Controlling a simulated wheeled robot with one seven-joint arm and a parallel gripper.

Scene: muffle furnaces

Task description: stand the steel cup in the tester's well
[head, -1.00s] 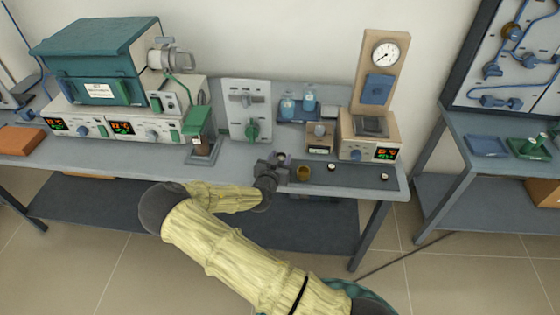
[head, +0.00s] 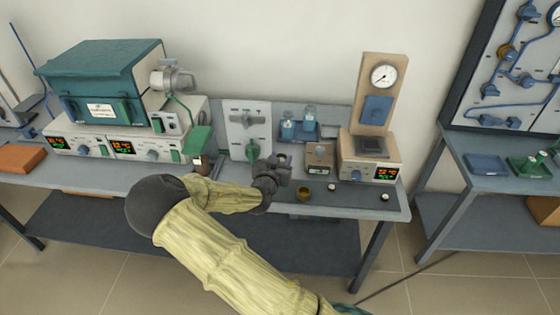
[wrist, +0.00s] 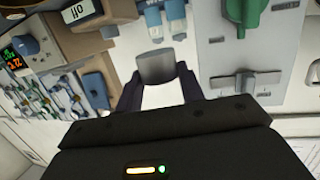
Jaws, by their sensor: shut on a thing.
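The steel cup (wrist: 155,68) is a plain grey cylinder between my gripper's fingers in the wrist view. My gripper (head: 283,166) is shut on it, above the bench in front of the grey panel, and the cup is small and partly hidden there. The tester seems to be the small tan box (head: 320,158) just right of my gripper, with a dark round top and a small display. Its display, reading "off", shows at the top left of the wrist view (wrist: 84,13). The cup is apart from the box. The inside of the well cannot be made out.
A brass-coloured cup (head: 304,194) stands on the dark mat (head: 358,203), with small white-topped items beside it. Blue-capped bottles (head: 288,128) stand in a blue tray behind. A tan gauge stand (head: 370,168) is at right. The grey panel (head: 247,122) with a green handle rises close behind my gripper.

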